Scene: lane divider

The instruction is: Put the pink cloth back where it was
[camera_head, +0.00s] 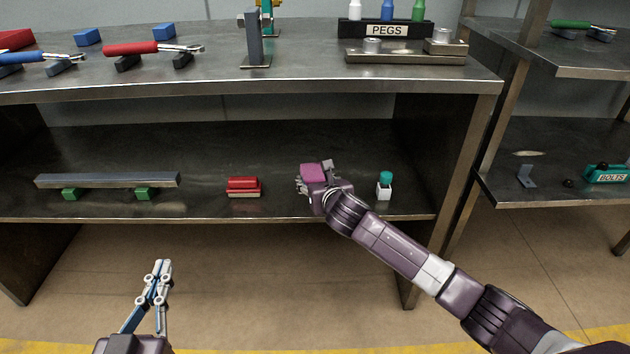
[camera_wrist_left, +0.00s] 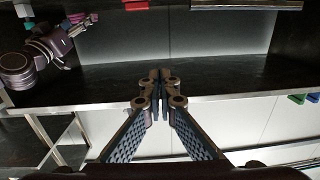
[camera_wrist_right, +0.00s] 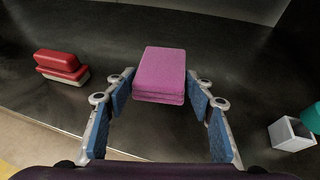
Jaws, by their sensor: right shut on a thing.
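The pink cloth (camera_head: 314,173) is a folded block on the lower shelf (camera_head: 290,205), between the red block and the small white pot. My right gripper (camera_head: 318,168) reaches in from the front and is shut on it. In the right wrist view the cloth (camera_wrist_right: 160,75) sits between the two blue-padded fingers (camera_wrist_right: 162,88). Whether the cloth touches the shelf is hard to tell. My left gripper (camera_head: 162,266) hangs low in front of the shelf, at the left. In the left wrist view its fingertips (camera_wrist_left: 160,75) meet with nothing between them.
A red stacked block (camera_head: 243,187) lies left of the cloth, and a white pot with teal top (camera_head: 385,185) stands right of it. A grey bar (camera_head: 107,180) rests on green blocks farther left. The upper shelf (camera_head: 300,78) overhangs. Bare shelf lies between these things.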

